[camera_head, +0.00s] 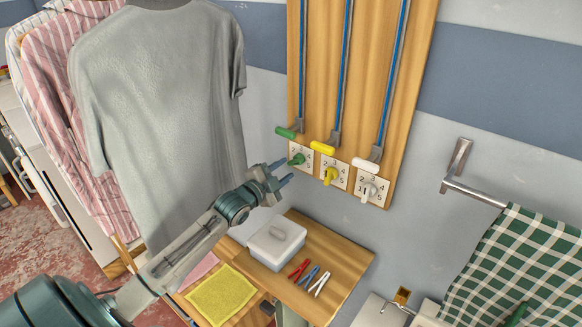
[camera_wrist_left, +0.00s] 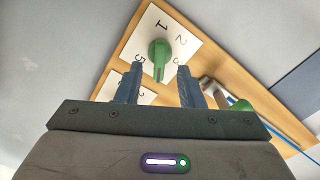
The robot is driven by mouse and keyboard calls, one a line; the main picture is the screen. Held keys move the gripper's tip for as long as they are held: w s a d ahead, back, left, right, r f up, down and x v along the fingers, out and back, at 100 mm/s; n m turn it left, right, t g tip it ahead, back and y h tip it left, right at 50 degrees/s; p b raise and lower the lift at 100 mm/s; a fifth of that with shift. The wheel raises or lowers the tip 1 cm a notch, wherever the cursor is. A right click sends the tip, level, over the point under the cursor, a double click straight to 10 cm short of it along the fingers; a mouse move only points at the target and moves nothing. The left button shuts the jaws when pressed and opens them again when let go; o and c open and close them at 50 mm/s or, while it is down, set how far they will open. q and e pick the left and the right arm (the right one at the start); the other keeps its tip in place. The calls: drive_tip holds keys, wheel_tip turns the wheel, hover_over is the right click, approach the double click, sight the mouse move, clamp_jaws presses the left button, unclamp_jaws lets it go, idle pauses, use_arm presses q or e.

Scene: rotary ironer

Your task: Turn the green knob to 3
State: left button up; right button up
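The green knob (camera_head: 297,160) sits on a white numbered dial plate (camera_head: 301,151) at the lower left of the wooden wall board. In the left wrist view the green knob (camera_wrist_left: 160,56) shows just beyond and partly between my fingertips. The printed digits 1, 2 and 5 show around it; which number its handle points to I cannot tell. My left gripper (camera_head: 284,173) is open with nothing gripped, just left of and below the knob. In the left wrist view its two fingers (camera_wrist_left: 158,84) stand apart, either side of the handle's lower end. My right gripper is not in view.
A yellow knob (camera_head: 330,175) and a white knob (camera_head: 369,191) sit close to the right. A green lever (camera_head: 286,133) is just above the green knob. A grey shirt (camera_head: 165,110) hangs left; a small table (camera_head: 345,262) with a white box (camera_head: 277,243) stands below.

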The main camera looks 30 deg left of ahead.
sight(293, 164)
use_arm(q)
drive_tip(key=shift+w+d, duration=0.2)
drive_tip(key=shift+w, duration=1.7)
drive_tip(key=shift+s+r, duration=0.1)
clamp_jaws()
